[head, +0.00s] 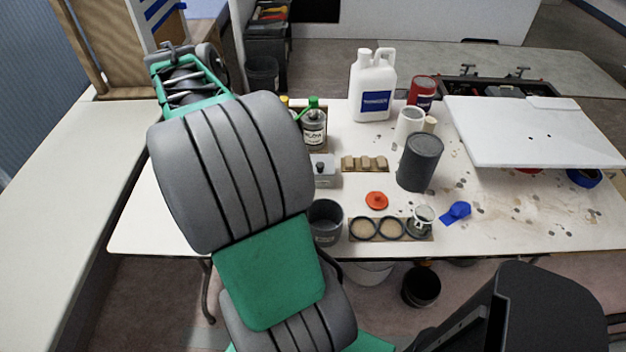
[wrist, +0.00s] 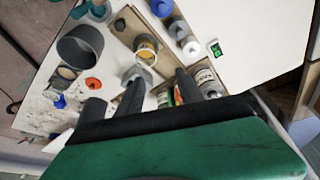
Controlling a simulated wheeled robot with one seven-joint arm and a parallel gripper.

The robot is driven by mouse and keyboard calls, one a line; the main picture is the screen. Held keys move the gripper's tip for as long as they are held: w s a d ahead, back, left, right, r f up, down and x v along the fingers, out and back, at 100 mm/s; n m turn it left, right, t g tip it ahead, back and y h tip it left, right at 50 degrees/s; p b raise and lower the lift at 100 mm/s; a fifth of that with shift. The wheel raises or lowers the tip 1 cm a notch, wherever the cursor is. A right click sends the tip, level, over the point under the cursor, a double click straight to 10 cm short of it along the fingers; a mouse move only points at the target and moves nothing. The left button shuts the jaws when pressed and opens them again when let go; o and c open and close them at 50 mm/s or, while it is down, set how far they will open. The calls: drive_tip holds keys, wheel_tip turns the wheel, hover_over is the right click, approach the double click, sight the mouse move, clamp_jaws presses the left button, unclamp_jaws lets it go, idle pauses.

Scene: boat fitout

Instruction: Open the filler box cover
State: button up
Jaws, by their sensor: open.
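A small light grey box with a dark knob on its top (head: 324,172) stands on the white worktable, partly hidden by my arm; I take it to be the filler box. Its cover looks flat and closed in the head view. What seems to be the same box (wrist: 136,73) shows in the wrist view, partly behind a finger. My gripper (wrist: 159,90) is open, with its dark fingers apart and nothing clearly held between them. Whether a finger touches the box cannot be told. In the head view my arm hides the gripper.
A labelled bottle (head: 314,125) stands close behind the box, and a dark grey cup (head: 326,225) stands in front. A wooden block row (head: 365,164), a dark can (head: 420,163) and an orange disc (head: 376,200) are to the right. A white jug (head: 373,90) stands behind.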

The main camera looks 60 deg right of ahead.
sight(320, 164)
drive_tip(key=s+d+f+m+g+b, duration=0.1)
drive_tip(key=s+d+f+m, duration=0.1)
drive_tip(key=s+d+f, duration=0.2)
drive_tip(key=s+d+f+m+g, duration=0.1)
drive_tip(key=s+d+f+m, duration=0.2)
drive_tip(key=d+f, duration=0.3)
drive_tip(key=s+d+f+m+b, duration=0.1)
drive_tip(key=s+d+f+m, duration=0.2)
drive_tip(key=s+d+f, duration=0.2)
drive_tip(key=shift+s+d+f+g+y+b, duration=0.1)
drive_tip(key=shift+f+g+y+b, duration=0.25)
drive_tip(key=shift+f, duration=0.2)
drive_tip(key=shift+c, duration=0.5)
clamp_jaws()
